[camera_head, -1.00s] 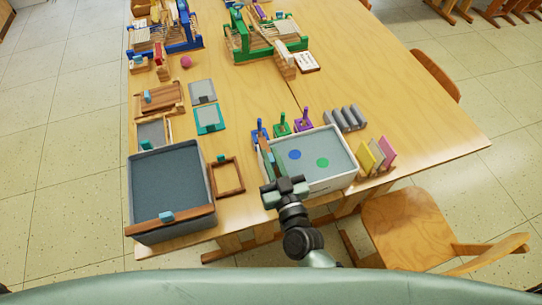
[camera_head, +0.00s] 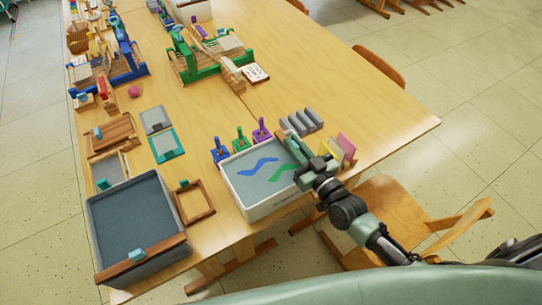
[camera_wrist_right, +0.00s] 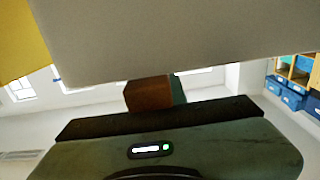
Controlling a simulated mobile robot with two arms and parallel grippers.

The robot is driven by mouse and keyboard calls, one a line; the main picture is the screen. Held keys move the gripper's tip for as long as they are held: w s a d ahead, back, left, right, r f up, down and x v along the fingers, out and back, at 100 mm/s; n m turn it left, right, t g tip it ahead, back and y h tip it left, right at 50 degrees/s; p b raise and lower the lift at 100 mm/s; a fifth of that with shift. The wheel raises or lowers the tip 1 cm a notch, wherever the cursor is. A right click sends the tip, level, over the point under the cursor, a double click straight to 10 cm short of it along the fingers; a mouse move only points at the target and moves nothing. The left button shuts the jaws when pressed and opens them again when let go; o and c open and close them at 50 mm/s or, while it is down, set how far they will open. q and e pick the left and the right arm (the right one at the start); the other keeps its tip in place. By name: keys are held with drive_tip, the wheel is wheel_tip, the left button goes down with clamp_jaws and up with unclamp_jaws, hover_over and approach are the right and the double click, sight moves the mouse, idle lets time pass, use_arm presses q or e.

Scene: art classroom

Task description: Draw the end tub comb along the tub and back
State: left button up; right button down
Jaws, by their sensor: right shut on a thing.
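The white tub (camera_head: 278,206) stands near the table's front edge, with grey-blue liquid in it. A wavy blue streak (camera_head: 258,166) and a wavy green streak (camera_head: 282,179) lie on the liquid. My right gripper (camera_head: 316,167) is over the tub's right end, shut on the end tub comb (camera_head: 297,149). The comb lies across that end and is partly hidden by the gripper. Its brown and teal part (camera_wrist_right: 148,94) shows between the jaws in the right wrist view. Whether its teeth touch the liquid is hidden. My left gripper is out of view.
A larger grey tub (camera_head: 133,222) with a wooden bar and a wooden frame (camera_head: 194,201) are to the left. Three coloured stands (camera_head: 240,140) and grey rolls (camera_head: 301,122) are behind. Coloured cards (camera_head: 346,147) stand close right. A chair (camera_head: 390,215) is in front.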

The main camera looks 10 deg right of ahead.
drive_tip(key=shift+w+d+b, duration=0.15)
drive_tip(key=shift+w+d, duration=0.15)
drive_tip(key=shift+d, duration=0.55)
drive_tip(key=shift+w+d+b, duration=0.15)
drive_tip(key=shift+w+d, duration=0.1)
drive_tip(key=shift+d, duration=0.6)
drive_tip(key=c, duration=1.5)
unclamp_jaws()
drive_tip(key=shift+o, duration=0.3)
drive_tip(key=shift+d, duration=0.15)
drive_tip(key=b+v, duration=0.1)
drive_tip(key=v, duration=0.6)
drive_tip(key=shift+s, duration=0.3)
drive_tip(key=shift+d, duration=0.1)
